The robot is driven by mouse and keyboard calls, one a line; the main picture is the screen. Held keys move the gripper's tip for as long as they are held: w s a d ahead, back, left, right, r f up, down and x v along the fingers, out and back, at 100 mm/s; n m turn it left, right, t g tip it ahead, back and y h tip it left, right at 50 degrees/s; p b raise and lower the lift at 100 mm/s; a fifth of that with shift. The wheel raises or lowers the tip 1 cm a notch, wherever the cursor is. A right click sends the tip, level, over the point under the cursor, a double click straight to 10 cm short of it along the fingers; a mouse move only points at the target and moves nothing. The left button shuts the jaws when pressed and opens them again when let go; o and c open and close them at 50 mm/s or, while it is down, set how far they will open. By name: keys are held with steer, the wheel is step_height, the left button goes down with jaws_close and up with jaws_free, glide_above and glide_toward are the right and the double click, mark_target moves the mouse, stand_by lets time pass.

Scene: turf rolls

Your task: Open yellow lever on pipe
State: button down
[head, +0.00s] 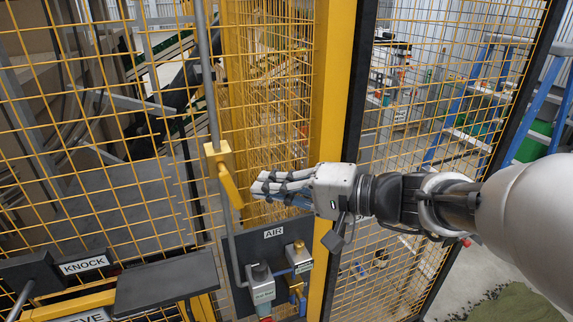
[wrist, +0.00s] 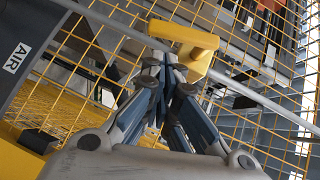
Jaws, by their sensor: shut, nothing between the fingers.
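The yellow lever (head: 231,187) hangs down and slants to the right from a yellow valve block (head: 217,158) on the grey upright pipe (head: 208,80). In the wrist view the lever (wrist: 180,33) shows just beyond my fingertips, with the pipe (wrist: 262,98) crossing behind. My gripper (head: 257,188) comes in from the right, with its fingers pointing left at the lever's lower part. The fingertips (wrist: 164,64) are together and hold nothing. They are very close to the lever; whether they touch it I cannot tell.
A yellow mesh fence (head: 100,200) stands behind the pipe. A thick yellow post (head: 332,90) rises behind my gripper. Below are a dark panel marked AIR (head: 273,232), a grey-topped button box (head: 262,284) and brass fittings (head: 297,283). A dark shelf (head: 166,283) juts out lower left.

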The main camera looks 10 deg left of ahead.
steer(key=shift+s+a+f, duration=0.15)
steer(key=shift+s+a, duration=0.25)
steer(key=shift+a, duration=0.2)
steer(key=f+m+y+b, duration=0.1)
steer(key=b, duration=0.3)
steer(key=a+m+y+b, duration=0.1)
steer(key=b, duration=0.4)
steer(key=shift+s+f+t, duration=0.3)
steer(key=shift+s+f, duration=0.05)
steer(key=shift+r, duration=0.1)
